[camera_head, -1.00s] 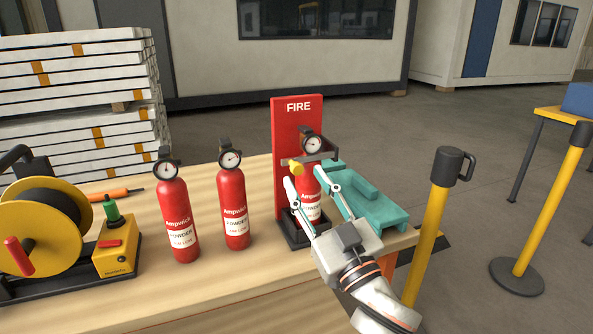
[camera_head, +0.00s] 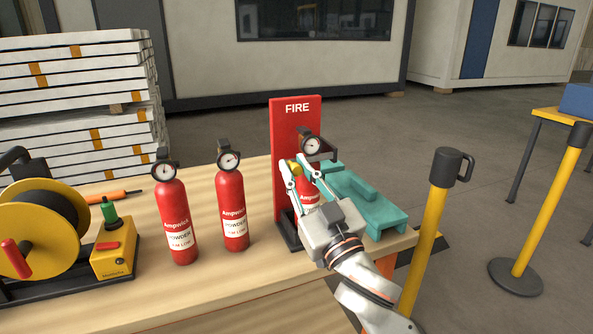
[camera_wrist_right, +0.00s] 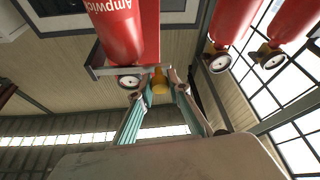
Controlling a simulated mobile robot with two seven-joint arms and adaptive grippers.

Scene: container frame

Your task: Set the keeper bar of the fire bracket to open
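The red fire bracket (camera_head: 296,125), marked FIRE, stands upright at the bench's far right part and holds a red extinguisher (camera_head: 309,181). The dark keeper bar (camera_head: 328,155) runs across the front of the extinguisher near its gauge; the arm hides part of it. A yellow knob (camera_head: 295,168) sits at the bar's left end. My right gripper (camera_head: 294,165) has its fingers on both sides of the knob. In the right wrist view the knob (camera_wrist_right: 160,81) lies between the fingertips, which look closed on it. My left gripper is not in view.
Two more extinguishers (camera_head: 177,220) (camera_head: 232,208) stand left of the bracket. A teal object (camera_head: 365,203) lies just right of it. A yellow post (camera_head: 433,225) stands at the bench's right end. A yellow reel (camera_head: 40,235) is at the left.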

